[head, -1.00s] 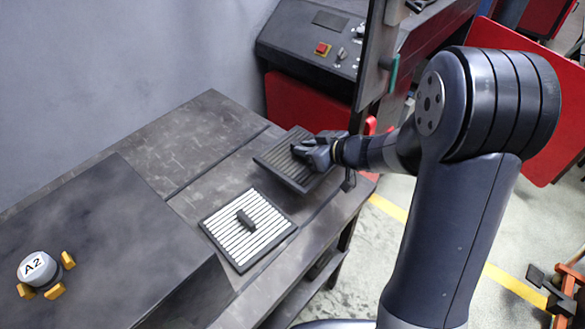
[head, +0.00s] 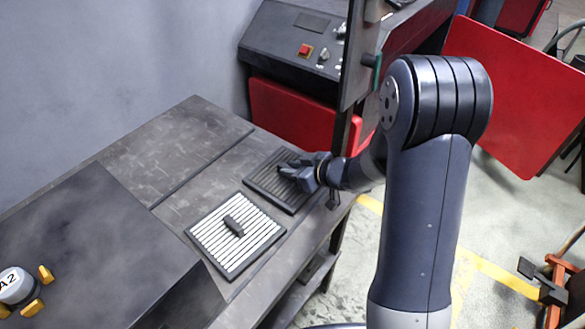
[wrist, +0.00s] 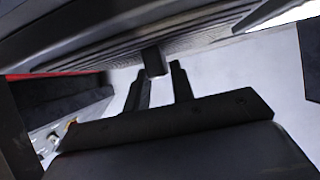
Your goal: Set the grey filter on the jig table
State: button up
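The grey filter (head: 267,187), a dark pleated panel in a dark frame, is over the jig table (head: 200,172), behind the white-pleated filter in the head view. It looks almost level with the top; whether its underside touches is hidden. My gripper (head: 285,170) reaches in from the right and covers its middle. In the wrist view the two fingertips (wrist: 160,72) are on either side of the block-shaped handle (wrist: 153,62), and the filter's ribbed face (wrist: 200,35) spans the top. The fingers look closed on the handle.
A white-pleated filter (head: 215,233) with a dark handle lies just in front of the grey one. A large dark block (head: 95,250) and a round part labelled A2 (head: 17,285) are at left. A control panel (head: 300,45) stands behind. The table's back left is clear.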

jog(key=shift+o, duration=1.4)
jog(key=shift+r, duration=0.1)
jog(key=shift+d+r, duration=0.15)
jog(key=p+v, duration=0.1)
jog(key=v, duration=1)
jog(key=shift+s+d, duration=0.2)
jog(key=shift+s, duration=0.05)
jog(key=shift+a+r, duration=0.1)
